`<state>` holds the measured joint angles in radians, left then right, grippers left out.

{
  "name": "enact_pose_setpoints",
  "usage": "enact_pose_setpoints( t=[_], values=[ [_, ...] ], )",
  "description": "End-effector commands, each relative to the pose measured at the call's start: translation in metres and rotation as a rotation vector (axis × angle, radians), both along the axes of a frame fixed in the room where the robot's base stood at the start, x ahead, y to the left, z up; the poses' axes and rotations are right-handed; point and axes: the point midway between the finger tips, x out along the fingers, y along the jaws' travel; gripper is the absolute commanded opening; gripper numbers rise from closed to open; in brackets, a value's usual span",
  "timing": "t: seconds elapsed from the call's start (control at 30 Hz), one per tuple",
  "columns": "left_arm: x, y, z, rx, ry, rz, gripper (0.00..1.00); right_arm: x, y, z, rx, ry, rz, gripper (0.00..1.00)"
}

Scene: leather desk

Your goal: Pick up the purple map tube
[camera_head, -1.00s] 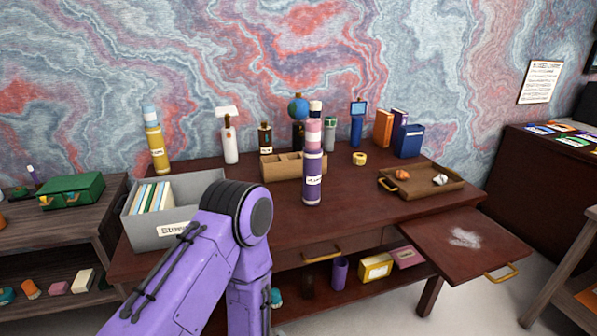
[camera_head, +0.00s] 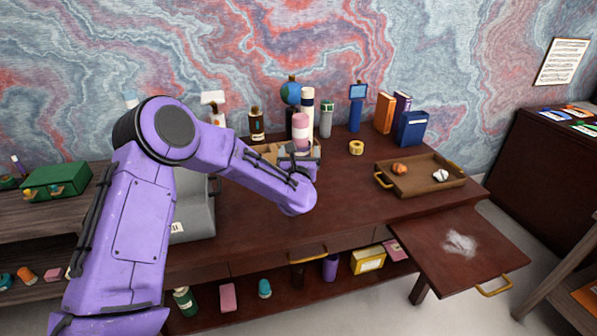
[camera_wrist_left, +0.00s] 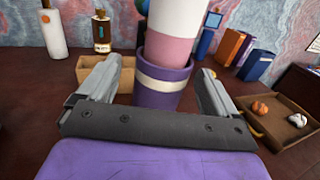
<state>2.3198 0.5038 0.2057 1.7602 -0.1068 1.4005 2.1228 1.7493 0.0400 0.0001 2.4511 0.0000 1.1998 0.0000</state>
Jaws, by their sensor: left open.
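The purple map tube (camera_head: 300,130) stands upright near the middle of the desk. In the head view its pink and pale upper part shows, and my left gripper hides its lower part. In the left wrist view the tube (camera_wrist_left: 164,86) shows a purple body with a cream band, then pink and white above. My left gripper (camera_head: 297,158) is open, its two fingers on either side of the tube in the left wrist view (camera_wrist_left: 160,68). I see gaps beside the tube and no clear contact. My right gripper is in neither view.
A wooden compartment box (camera_wrist_left: 91,70) and several bottles stand behind the tube. A tray (camera_head: 425,190) with small items is at right. A grey bin (camera_head: 196,215) is partly hidden behind my left arm. The desk front right of the tube is clear.

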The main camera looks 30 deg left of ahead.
Motion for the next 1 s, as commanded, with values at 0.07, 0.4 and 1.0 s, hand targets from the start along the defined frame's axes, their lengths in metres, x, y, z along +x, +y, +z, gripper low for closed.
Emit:
enact_pose_setpoints(
  t=[0.07,0.4,1.0],
  values=[
    [0.014,0.010,0.006,0.005,0.003,0.002,0.93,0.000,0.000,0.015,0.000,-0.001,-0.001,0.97],
    [0.031,0.024,0.000,0.002,0.004,0.005,0.93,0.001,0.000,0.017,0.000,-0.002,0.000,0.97],
    [0.031,0.024,0.003,0.002,0.005,0.005,0.20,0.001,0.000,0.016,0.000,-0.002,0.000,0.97]
  ],
)
